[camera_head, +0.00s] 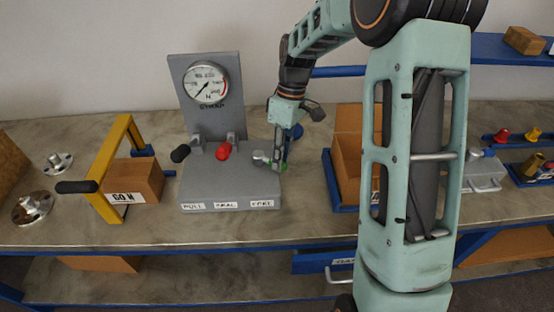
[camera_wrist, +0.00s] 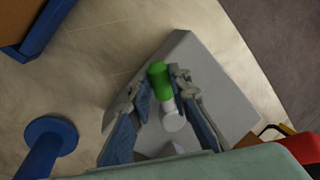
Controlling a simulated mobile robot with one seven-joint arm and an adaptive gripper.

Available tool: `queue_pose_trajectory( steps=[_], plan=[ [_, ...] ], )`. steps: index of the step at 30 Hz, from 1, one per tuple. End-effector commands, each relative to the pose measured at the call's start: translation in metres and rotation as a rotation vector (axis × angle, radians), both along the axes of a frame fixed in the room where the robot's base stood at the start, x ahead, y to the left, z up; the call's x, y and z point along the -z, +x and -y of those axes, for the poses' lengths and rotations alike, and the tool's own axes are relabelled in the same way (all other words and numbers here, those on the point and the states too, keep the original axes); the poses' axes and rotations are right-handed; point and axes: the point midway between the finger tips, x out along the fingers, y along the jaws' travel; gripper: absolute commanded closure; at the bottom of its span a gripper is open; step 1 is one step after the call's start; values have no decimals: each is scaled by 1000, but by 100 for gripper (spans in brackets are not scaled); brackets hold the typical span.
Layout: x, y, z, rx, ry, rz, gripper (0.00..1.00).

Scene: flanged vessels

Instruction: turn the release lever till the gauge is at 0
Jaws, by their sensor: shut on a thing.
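A grey pump stand (camera_head: 230,190) on the bench carries a round gauge (camera_head: 205,82). Its needle seems to point to the lower left; the numbers are too small to read. The stand has a black-ended lever (camera_head: 181,153), a red-ended lever (camera_head: 224,150) and, at its right, a green-ended lever. My gripper (camera_head: 279,163) reaches down at this right lever and partly hides it. In the wrist view, the green lever end (camera_wrist: 158,74) and its pale shaft (camera_wrist: 171,118) lie between the two fingers, which are shut on it.
Left of the stand are a yellow frame (camera_head: 107,165) with a black handle, a cardboard box (camera_head: 139,180) and metal flanges (camera_head: 33,207). A blue-edged bin (camera_head: 346,185) stands close on the right. My arm hides part of the bench there.

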Motion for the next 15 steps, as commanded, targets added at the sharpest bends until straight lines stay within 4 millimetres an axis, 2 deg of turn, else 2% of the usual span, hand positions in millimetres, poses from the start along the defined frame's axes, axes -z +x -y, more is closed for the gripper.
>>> queue_pose_trajectory(
  steps=[6, 15],
  plan=[
    [-2, 11, 4, -152, 0, 4, 100],
    [-1, 18, 6, -273, -1, 4, 100]
  ],
)
